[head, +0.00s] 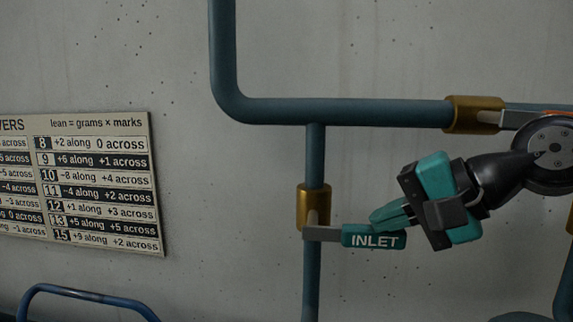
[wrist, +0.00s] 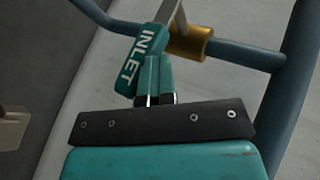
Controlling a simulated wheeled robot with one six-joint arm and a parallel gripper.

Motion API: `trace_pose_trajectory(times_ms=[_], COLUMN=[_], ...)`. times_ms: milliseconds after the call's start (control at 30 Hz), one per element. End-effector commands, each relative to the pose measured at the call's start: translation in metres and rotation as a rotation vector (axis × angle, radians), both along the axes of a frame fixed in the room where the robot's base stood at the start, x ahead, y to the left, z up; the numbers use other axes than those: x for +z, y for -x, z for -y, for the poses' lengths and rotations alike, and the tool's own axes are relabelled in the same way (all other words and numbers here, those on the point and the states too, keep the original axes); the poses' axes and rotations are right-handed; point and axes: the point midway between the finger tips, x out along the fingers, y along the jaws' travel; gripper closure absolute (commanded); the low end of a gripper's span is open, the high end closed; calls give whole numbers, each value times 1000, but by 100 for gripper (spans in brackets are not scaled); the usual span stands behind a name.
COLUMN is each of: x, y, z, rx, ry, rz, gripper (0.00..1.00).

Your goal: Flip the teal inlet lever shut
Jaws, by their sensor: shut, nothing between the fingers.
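The teal inlet lever (head: 374,236), marked INLET, sticks out to the right from a brass valve (head: 313,207) on a vertical pipe. It lies about level, across the pipe. In the wrist view the lever handle (wrist: 141,57) is beyond my fingertips, with the brass valve (wrist: 190,43) behind it. My gripper (head: 385,217) has teal fingers, shut and empty. Its fingertips are right at the upper side of the lever in the head view; in the wrist view the fingers (wrist: 156,75) overlap its edge. I cannot tell whether they touch it.
A blue pipe (head: 350,111) runs across above the lever to a second brass valve (head: 474,114) at right, partly behind my arm. A chart (head: 95,180) hangs on the concrete wall at left. A blue rail (head: 85,290) stands at lower left. The wall below the lever looks clear.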

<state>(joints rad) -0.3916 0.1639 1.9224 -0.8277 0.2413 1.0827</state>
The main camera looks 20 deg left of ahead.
Motion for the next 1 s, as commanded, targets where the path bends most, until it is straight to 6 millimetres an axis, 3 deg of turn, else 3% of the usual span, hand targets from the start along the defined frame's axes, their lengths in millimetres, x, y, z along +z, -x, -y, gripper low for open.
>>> trace_pose_trajectory(times_ms=[267, 567, 633, 800, 1000], x=[0, 51, 48, 67, 82], y=[-2, 0, 1, 7, 11], z=[3, -1, 18, 52, 79], rx=[-8, 0, -7, -7, -4], ry=[13, 4, 2, 1, 1], rz=[-8, -2, 3, 2, 1], gripper=[100, 100, 100, 100, 100])
